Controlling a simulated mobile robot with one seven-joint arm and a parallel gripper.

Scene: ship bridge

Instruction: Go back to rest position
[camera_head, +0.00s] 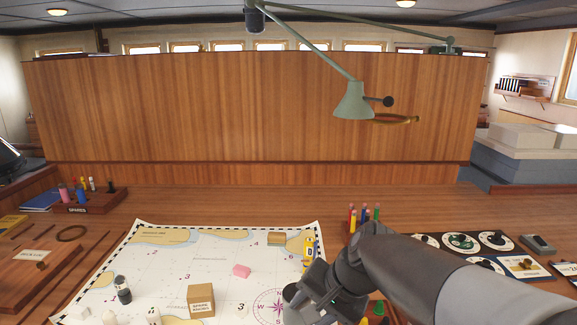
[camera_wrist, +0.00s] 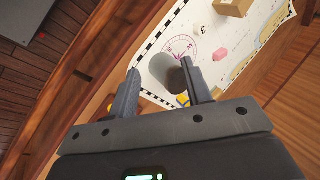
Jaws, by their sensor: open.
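My gripper (camera_wrist: 160,65) is open, with its two fingers apart in the wrist view. In the head view my gripper (camera_head: 312,293) is low, over the right front part of the white sea chart (camera_head: 205,262), next to the printed compass rose. My arm reaches in from the lower right and hides that corner of the chart.
On the chart are a cardboard box (camera_head: 201,299), a pink block (camera_head: 242,271), a dark bottle (camera_head: 123,290) and a yellow item (camera_head: 309,250). A pen holder (camera_head: 364,219) and dials (camera_head: 460,241) stand right. A green lamp (camera_head: 354,102) hangs above. Bare wood lies behind the chart.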

